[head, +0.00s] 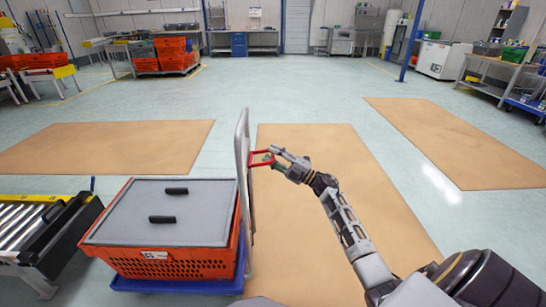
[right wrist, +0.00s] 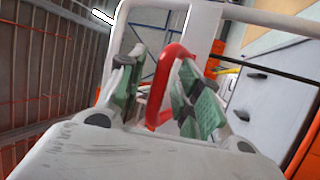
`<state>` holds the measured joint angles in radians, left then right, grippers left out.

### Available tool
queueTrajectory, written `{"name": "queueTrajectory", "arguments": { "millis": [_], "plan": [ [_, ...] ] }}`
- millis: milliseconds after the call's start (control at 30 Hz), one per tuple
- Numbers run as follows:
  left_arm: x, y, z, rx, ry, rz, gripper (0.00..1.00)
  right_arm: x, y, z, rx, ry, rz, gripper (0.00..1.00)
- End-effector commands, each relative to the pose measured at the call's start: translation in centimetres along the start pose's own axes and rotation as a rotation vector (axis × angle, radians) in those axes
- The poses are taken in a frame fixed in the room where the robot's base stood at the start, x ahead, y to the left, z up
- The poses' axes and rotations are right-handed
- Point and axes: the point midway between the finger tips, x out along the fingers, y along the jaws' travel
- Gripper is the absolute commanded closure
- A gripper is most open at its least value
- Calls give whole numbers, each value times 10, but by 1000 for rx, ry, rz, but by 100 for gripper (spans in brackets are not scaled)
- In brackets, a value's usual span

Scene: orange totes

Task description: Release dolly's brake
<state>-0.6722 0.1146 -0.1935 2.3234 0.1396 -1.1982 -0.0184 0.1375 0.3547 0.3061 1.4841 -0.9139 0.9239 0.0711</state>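The dolly has a blue base (head: 175,286) and an upright white push handle (head: 238,135). A red brake lever, a loop-shaped bar (head: 262,153), sticks out from the right side of the handle. My right gripper (head: 277,159) is at this lever. In the right wrist view the red lever (right wrist: 160,88) lies between the green-padded fingers of my right gripper (right wrist: 158,98). The fingers are apart, with a visible gap beside the lever. Whether either pad touches it I cannot tell. My left gripper is not in view.
An orange tote (head: 165,266) with a grey lid (head: 165,212) rides on the dolly. A roller conveyor (head: 30,225) stands at the left. Brown floor mats (head: 320,225) lie around the dolly. The floor behind is clear up to the stacked totes and benches.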

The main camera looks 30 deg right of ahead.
Motion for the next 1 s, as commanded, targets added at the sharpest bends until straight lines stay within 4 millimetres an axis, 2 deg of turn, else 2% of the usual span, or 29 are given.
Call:
{"name": "queueTrajectory", "arguments": {
  "millis": [133, 400, 1000],
  "plan": [
    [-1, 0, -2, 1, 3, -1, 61, 0, 0, 0, 0, 0, 0, 68],
    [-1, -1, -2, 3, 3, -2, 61, 0, 0, 0, -1, -1, 1, 100],
    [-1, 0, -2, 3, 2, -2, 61, 0, 2, 2, -4, -4, 3, 100]
  ]
}}
